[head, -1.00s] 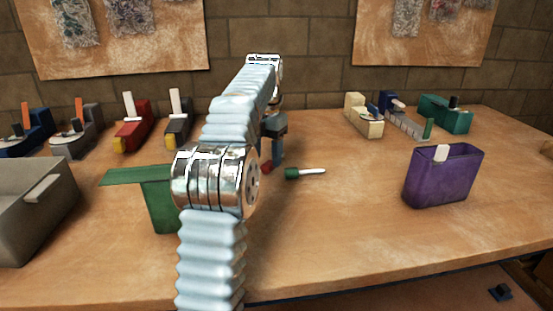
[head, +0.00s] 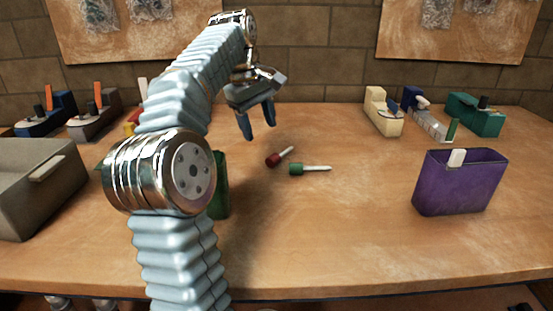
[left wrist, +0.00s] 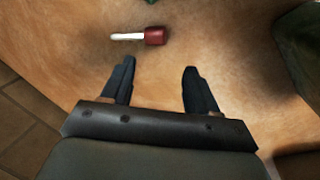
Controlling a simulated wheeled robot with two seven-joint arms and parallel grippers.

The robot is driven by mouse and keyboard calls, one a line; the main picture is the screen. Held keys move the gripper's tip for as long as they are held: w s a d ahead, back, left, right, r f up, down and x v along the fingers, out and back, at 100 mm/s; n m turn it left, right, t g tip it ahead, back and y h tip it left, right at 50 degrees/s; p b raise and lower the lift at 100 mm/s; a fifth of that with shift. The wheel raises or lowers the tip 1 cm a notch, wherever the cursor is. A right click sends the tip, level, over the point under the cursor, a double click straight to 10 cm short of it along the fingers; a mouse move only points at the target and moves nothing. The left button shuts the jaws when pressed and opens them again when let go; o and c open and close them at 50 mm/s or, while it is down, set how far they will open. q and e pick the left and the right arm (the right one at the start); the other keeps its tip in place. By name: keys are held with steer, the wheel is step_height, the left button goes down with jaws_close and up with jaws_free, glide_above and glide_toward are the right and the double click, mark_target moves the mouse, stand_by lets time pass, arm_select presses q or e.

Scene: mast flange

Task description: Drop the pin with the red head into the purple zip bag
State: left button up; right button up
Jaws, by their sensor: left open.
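The pin with the red head (head: 274,160) lies on the table, its pale shaft pointing up and to the right. It also shows in the left wrist view (left wrist: 154,36), ahead of the fingertips and apart from them. My left gripper (head: 257,120) is open and empty, above the table and a little behind and left of the pin; its two fingers show in the left wrist view (left wrist: 158,72). The purple zip bag (head: 455,186) stands upright at the right with its top open and a pale tab at its rim. My right gripper is not in view.
A pin with a green head (head: 296,169) lies close beside the red one. A green container (head: 220,185) is partly hidden behind my left arm. A grey bin (head: 40,200) stands at the left. Several tool-like items line the back. The table between the pins and the purple bag is clear.

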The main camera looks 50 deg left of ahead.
arm_select(q)
step_height(320, 180, up, 3)
steer(key=s+d+m+t, duration=0.1)
steer(key=m, duration=0.9)
steer(key=m+y+b, duration=0.1)
steer(key=m+b, duration=0.1)
steer(key=m, duration=0.3)
glide_above(273, 156)
steer(key=s, duration=0.2)
steer(key=shift+t, duration=0.4)
steer(key=f, duration=0.6)
steer(key=shift+d+f, duration=0.2)
steer(key=shift+d, duration=0.15)
steer(key=x, duration=0.6)
steer(key=shift+s+a+f, duration=0.15)
steer(key=shift+a, duration=0.05)
jaws_close()
